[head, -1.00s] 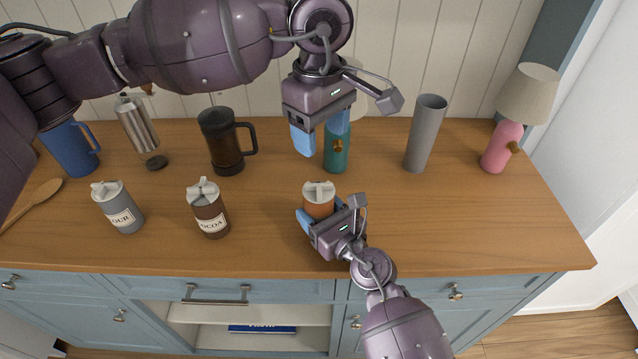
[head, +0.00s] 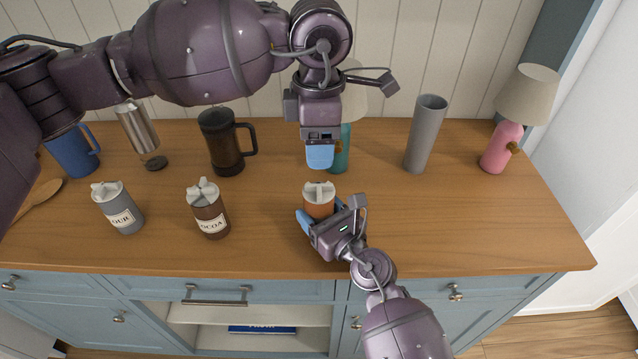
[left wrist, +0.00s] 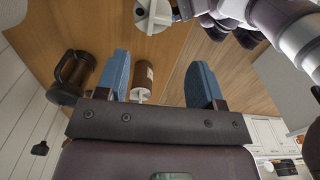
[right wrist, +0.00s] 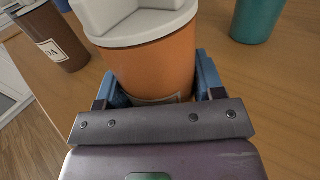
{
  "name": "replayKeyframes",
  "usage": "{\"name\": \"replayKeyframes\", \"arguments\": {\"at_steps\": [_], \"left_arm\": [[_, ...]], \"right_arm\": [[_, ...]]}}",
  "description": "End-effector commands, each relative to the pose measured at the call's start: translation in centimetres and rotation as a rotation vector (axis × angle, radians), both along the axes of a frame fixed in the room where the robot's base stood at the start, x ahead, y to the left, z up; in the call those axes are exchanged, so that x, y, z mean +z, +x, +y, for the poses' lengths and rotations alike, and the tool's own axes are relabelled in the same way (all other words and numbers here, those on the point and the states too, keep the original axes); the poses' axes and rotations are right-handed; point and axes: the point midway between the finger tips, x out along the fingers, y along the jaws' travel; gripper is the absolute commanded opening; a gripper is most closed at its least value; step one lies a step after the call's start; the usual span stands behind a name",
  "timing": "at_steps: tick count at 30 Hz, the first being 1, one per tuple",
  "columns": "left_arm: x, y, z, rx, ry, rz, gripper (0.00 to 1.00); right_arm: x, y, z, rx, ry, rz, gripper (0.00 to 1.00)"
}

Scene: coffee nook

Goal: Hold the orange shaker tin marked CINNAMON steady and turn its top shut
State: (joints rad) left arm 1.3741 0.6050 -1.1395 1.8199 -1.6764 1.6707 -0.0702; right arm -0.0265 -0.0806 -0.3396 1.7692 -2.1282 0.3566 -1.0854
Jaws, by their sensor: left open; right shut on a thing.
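The orange tin (head: 318,208) with a white winged top stands near the counter's front edge. My right gripper (head: 318,222) is shut on its body. In the right wrist view the tin (right wrist: 158,68) fills the space between the blue fingers; its label is mostly hidden and unreadable. The white top (right wrist: 135,25) sits on the tin; I cannot tell how far it is turned. My left gripper (head: 320,160) is open and empty, pointing down, above and apart from the tin. In the left wrist view a white top (left wrist: 152,14), apparently this tin's, is at the upper edge.
To the left stand the brown cocoa tin (head: 211,215) and the grey tin (head: 121,212). Behind are a dark mug (head: 224,150), a teal lamp (head: 340,164) partly hidden by my left gripper, and a grey cylinder (head: 424,140).

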Motion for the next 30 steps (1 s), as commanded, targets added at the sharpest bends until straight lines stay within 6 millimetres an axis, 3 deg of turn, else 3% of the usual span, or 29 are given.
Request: {"name": "replayKeyframes", "arguments": {"at_steps": [9,15,21,30], "left_arm": [[-5.7,-0.1,0.0,-0.001,0.001,0.004,0.62],[-8.5,0.0,0.0,-0.002,0.001,0.002,0.62],[-9.8,0.0,0.0,-0.002,-0.001,0.001,0.62],[-10.0,0.0,0.0,-0.002,0.000,0.000,0.62]], "right_arm": [[0.0,0.0,0.0,0.000,0.000,0.000,0.35],[0.0,0.0,0.0,0.000,0.000,0.000,0.35],[0.0,0.0,0.0,0.000,0.000,0.000,0.35],[0.0,0.0,0.0,0.000,0.000,0.000,0.35]]}}
